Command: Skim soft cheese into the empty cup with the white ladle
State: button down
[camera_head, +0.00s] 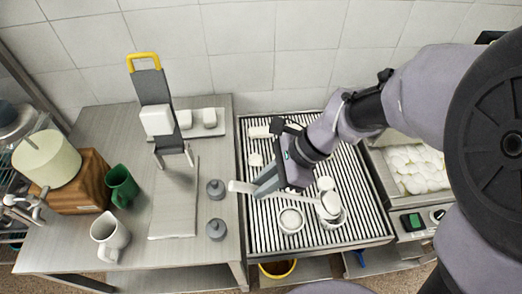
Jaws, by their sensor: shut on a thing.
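My gripper (267,183) is over the slatted draining rack (262,228) and is shut on the white ladle (240,187). The handle end sticks out to the left of the fingers; the ladle's far part is partly hidden by my gripper and seems to reach right toward the cups. One round white cup (291,221) stands on the rack with something pale inside. Another white cup (335,220) stands to its right, with a white rounded shape (330,203) over its mouth; I cannot tell whether this is the ladle's bowl. White soft cheese (418,168) fills a tray at the right.
Small white pieces (256,160) lie on the rack. A control box (411,222) is at the right.

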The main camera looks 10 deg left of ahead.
jog(key=w+d+r+g+y+p, duration=0.1)
jog(key=w+d+r+y+p, duration=0.1)
jog(key=d+r, duration=0.3)
jog(key=shift+d+y+p, duration=0.45)
jog(key=shift+y+p, duration=0.2)
jog(key=shift+y, duration=0.15)
jog(key=shift+r, duration=0.1)
dwell(0.8)
